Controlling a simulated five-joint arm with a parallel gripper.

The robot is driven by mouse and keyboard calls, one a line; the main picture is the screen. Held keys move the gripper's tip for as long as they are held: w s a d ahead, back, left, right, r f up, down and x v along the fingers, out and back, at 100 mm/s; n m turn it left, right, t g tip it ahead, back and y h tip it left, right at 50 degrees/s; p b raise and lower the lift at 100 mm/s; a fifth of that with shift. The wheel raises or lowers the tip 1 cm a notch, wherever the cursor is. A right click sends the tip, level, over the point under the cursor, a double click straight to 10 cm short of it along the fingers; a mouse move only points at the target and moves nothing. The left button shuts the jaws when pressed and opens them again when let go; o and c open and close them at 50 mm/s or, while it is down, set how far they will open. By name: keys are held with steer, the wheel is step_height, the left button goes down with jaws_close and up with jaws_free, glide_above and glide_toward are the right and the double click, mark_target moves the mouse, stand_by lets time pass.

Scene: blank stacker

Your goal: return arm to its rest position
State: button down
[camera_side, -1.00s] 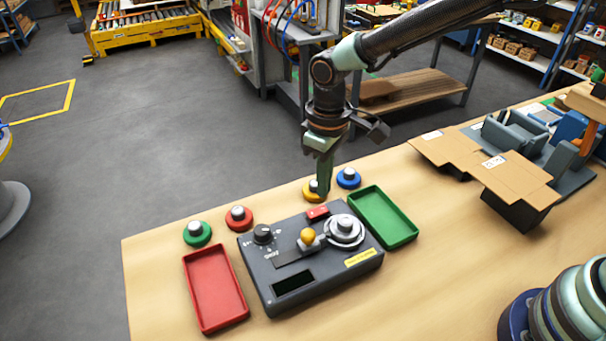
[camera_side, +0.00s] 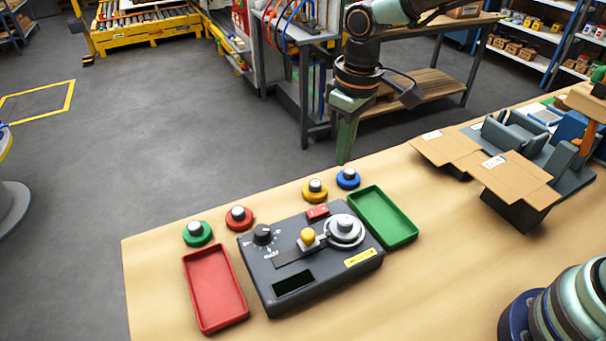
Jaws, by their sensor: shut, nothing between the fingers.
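My gripper (camera_side: 345,156) is shut and empty, pointing down near the table's far edge. In the picture its tips are just above the blue round piece (camera_side: 348,178) and apart from it. My arm comes in from the top right, and its upper part is cut off by the frame.
A dark control box (camera_side: 312,262) with a knob, an orange-topped lever and a round dial stands on the wooden table (camera_side: 440,290). Green (camera_side: 197,234), red (camera_side: 238,218) and yellow (camera_side: 315,190) round pieces line the far edge. Red (camera_side: 215,290) and green (camera_side: 383,217) trays flank the box. Open cardboard boxes (camera_side: 512,178) stand right.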

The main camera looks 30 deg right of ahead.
steer(key=s+d+r+m+t, duration=0.2)
steer(key=s+d+r, duration=0.2)
steer(key=d, duration=0.4)
steer(key=s+d+r+m+t, duration=0.2)
steer(key=s+d+r+m, duration=0.1)
steer(key=s+d, duration=0.4)
steer(key=shift+d+r+t, duration=0.4)
steer(key=shift+d+r, duration=0.45)
steer(key=shift+d, duration=0.35)
steer(key=w+a+r+g, duration=0.1)
steer(key=w+a+g, duration=0.2)
steer(key=w+a, duration=0.6)
steer(key=w+a+f+g, duration=0.1)
steer(key=a+f, duration=0.2)
steer(key=a, duration=0.4)
steer(key=w+a+f+g, duration=0.1)
steer(key=a+f, duration=0.2)
steer(key=a, duration=0.4)
steer(key=shift+g, duration=0.3)
steer(key=shift+w, duration=0.1)
